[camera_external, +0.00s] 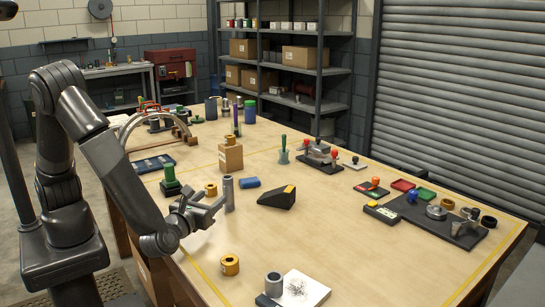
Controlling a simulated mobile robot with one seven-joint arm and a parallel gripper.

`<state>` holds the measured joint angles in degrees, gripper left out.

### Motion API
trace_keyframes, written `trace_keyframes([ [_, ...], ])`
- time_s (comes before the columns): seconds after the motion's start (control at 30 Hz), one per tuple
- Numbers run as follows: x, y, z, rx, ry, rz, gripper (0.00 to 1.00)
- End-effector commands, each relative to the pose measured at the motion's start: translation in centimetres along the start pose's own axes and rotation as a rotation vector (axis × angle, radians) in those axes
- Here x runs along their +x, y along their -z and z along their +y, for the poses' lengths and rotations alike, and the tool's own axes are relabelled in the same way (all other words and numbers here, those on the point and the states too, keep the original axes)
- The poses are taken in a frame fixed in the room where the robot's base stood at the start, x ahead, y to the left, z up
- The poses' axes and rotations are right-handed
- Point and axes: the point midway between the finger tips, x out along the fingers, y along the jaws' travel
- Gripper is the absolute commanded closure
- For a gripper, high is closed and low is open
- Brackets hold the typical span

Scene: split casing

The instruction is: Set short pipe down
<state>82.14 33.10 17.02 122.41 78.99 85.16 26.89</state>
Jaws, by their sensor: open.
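A short grey pipe (229,193) stands upright on the wooden table, just right of my gripper. My gripper (213,202) is open and low over the left part of the table, with its fingers pointing right toward the pipe. One fingertip is very near the pipe's side. I cannot tell from this view whether the pipe is between the fingers or touching one of them. The pipe's foot appears to be on the tabletop.
Another brass ring (230,265) and a grey cylinder (273,285) are at the front. The table's front middle is clear.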

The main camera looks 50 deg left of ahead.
Motion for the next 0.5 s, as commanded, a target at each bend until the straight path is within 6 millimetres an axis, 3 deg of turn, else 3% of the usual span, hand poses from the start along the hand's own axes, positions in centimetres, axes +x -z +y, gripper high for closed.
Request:
trace_keyframes([
  [0.27, 0.2, 0.1, 0.2, 0.002, 0.015, -0.002, 0.45],
  [0.5, 0.9, 0.7, 2.6, 0.009, 0.222, -0.011, 0.45],
])
